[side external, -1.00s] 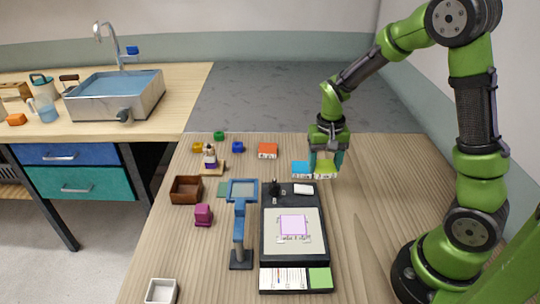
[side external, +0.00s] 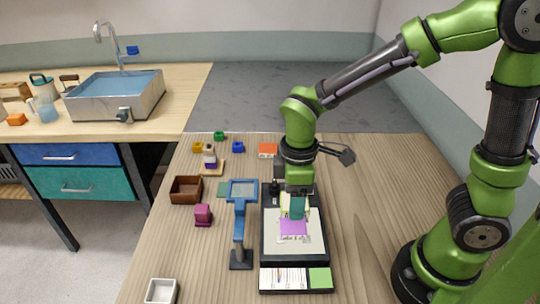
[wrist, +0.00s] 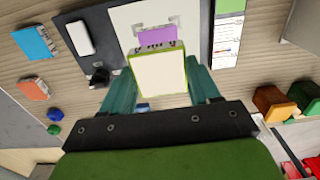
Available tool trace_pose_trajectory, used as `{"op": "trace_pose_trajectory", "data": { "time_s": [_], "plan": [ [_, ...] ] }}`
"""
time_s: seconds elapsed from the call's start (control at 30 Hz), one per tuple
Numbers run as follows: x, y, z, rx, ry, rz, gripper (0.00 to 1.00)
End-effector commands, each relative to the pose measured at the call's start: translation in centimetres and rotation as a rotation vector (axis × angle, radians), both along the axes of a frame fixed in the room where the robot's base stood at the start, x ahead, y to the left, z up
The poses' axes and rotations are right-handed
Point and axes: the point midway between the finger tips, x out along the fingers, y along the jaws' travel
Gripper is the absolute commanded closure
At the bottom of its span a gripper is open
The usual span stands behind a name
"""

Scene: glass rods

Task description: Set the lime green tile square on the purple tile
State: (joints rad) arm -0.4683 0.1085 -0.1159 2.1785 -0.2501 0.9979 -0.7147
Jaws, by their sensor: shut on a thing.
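My gripper (side external: 296,208) is shut on the lime green tile, with its teal fingers on two sides of it. In the wrist view the lime green tile (wrist: 159,76) shows a pale face with lime edges. In the side view it is mostly hidden behind the fingers. The purple tile (side external: 293,228) lies flat on the white sheet of the black-framed board. In the wrist view the purple tile (wrist: 157,37) shows just past the held tile's far edge, partly covered. The held tile is over or just beside it; I cannot tell the gap in height.
The black-framed board (side external: 263,243) lies under my gripper. A blue stand magnifier (side external: 239,225) stands close on its left. A brown box (side external: 186,190), a magenta block (side external: 203,214) and a white dish (side external: 161,291) are further left. The table right of the board is clear.

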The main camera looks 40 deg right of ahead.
Motion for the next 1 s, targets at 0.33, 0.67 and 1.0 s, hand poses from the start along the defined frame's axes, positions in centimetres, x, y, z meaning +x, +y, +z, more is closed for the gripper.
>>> {"op": "trace_pose_trajectory", "data": {
  "time_s": [0.33, 0.67, 1.0],
  "plan": [
    [-0.1, 0.0, -2.9, -0.001, 0.004, -0.004, 0.74],
    [0.0, 0.0, -4.9, -0.001, 0.002, -0.005, 0.74],
    [0.0, 0.0, -5.2, 0.001, 0.001, -0.005, 0.74]
  ]
}}
